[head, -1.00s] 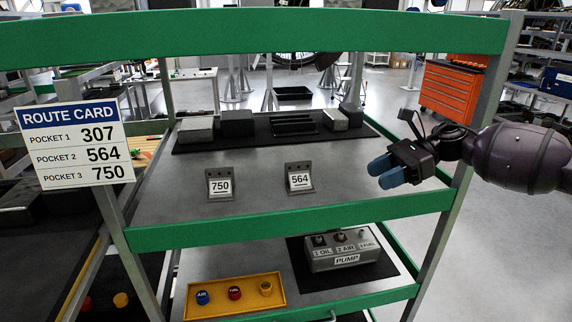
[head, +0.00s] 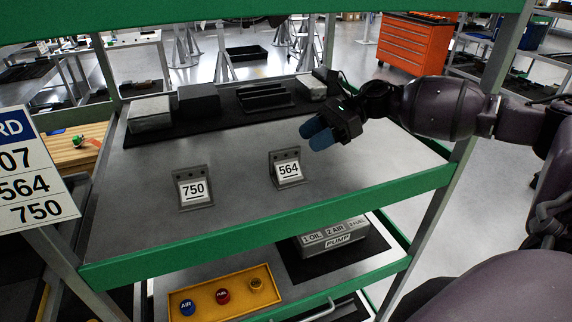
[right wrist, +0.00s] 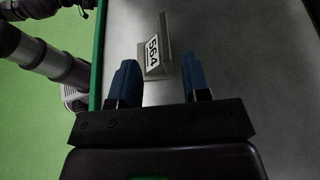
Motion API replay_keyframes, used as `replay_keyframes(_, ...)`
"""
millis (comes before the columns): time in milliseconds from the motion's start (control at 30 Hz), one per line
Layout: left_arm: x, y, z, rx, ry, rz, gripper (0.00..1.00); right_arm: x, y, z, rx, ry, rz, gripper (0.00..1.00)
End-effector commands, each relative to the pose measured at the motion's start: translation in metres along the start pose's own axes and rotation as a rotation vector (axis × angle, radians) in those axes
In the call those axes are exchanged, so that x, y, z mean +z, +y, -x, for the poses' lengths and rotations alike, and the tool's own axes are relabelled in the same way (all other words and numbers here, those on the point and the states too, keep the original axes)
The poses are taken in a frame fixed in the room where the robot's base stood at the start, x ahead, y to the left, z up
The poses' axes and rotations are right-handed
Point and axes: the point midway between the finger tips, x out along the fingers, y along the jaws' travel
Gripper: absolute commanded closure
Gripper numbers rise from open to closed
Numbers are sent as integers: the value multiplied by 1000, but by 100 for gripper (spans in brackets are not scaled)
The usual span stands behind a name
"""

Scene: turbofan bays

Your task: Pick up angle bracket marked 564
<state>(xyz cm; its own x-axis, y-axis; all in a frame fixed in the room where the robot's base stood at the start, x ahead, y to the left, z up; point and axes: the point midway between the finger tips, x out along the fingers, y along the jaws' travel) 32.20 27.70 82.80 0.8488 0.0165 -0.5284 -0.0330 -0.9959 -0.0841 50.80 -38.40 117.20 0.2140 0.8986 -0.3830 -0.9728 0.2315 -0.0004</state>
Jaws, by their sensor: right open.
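The angle bracket marked 564 (head: 287,169) stands on the grey top shelf (head: 240,165), its label facing me. In the right wrist view the 564 bracket (right wrist: 157,50) lies ahead, between the lines of the fingers and beyond their tips. My right gripper (head: 316,133) is open and empty, just above and to the right of the bracket, not touching it. Its two blue fingers show apart in the right wrist view (right wrist: 161,78). The bracket marked 750 (head: 193,188) stands to the left on the same shelf. My left gripper is not in view.
A dark mat (head: 232,112) with several grey and black blocks lies at the shelf's back. A green rail (head: 270,226) runs along the front edge. Below are a yellow tray (head: 228,299) with coloured caps and a pump box (head: 335,236). A route card (head: 30,175) hangs left.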

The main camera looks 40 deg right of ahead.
Motion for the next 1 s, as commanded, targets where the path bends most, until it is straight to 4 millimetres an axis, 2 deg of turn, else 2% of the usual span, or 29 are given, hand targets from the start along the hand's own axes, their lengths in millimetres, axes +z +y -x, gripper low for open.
replay_keyframes(267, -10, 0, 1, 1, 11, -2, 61, 2, -1, -18, 1, -1, 1, 57)
replay_keyframes(433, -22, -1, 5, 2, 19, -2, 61, 5, -4, -42, 3, -2, 2, 57)
replay_keyframes(600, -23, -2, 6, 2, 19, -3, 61, 2, -4, -58, 0, -1, 0, 57)
replay_keyframes(867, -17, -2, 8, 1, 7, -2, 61, 0, -4, -62, -1, 0, -1, 57)
replay_keyframes(900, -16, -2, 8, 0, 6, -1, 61, 0, -4, -62, -1, 0, -1, 58)
replay_keyframes(1000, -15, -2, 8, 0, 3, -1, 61, 0, -4, -62, -1, 0, -1, 74)
